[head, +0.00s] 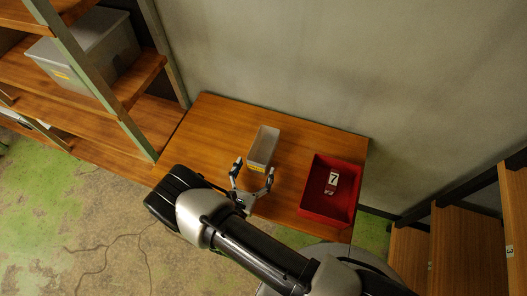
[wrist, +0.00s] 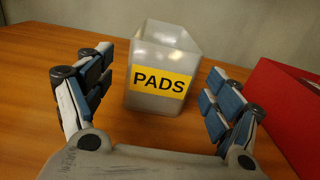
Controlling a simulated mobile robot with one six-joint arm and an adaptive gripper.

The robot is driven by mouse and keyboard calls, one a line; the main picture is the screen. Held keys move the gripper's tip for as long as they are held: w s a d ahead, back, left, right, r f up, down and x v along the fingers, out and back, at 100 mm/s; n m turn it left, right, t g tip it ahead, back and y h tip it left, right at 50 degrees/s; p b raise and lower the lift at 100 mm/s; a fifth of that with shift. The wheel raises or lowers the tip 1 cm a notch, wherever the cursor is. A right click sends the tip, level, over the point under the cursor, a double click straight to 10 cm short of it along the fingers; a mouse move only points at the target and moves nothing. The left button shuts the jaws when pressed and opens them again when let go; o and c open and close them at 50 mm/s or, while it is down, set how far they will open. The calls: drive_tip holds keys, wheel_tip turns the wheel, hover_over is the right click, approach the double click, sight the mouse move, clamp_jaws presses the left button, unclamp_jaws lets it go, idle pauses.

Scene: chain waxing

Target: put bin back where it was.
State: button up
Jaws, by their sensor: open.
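A narrow, pale translucent bin (head: 263,146) stands upright on the wooden table (head: 203,132). It also shows in the wrist view (wrist: 162,55), with a yellow label reading PADS on its near face. My gripper (head: 253,178) is open at the near end of this bin. In the wrist view, my two fingers (wrist: 150,88) are spread to either side, with the bin just beyond and between them. There is a visible gap on both sides, and the fingers hold nothing.
A red bin (head: 316,214) with a white card marked 7 is close on the right of the table. A wooden shelf unit (head: 150,68) at left holds a large grey lidded box (head: 88,48). Wooden steps or shelves (head: 461,235) stand at right. The table's left part is clear.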

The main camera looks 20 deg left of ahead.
sight(262, 159)
drive_tip(key=w, duration=0.6)
drive_tip(key=shift+w+d+b, duration=0.3)
drive_tip(key=shift+w, duration=0.1)
drive_tip(key=shift+c, duration=0.5)
drive_tip(key=c, duration=1.2)
drive_tip(key=shift+o, duration=0.2)
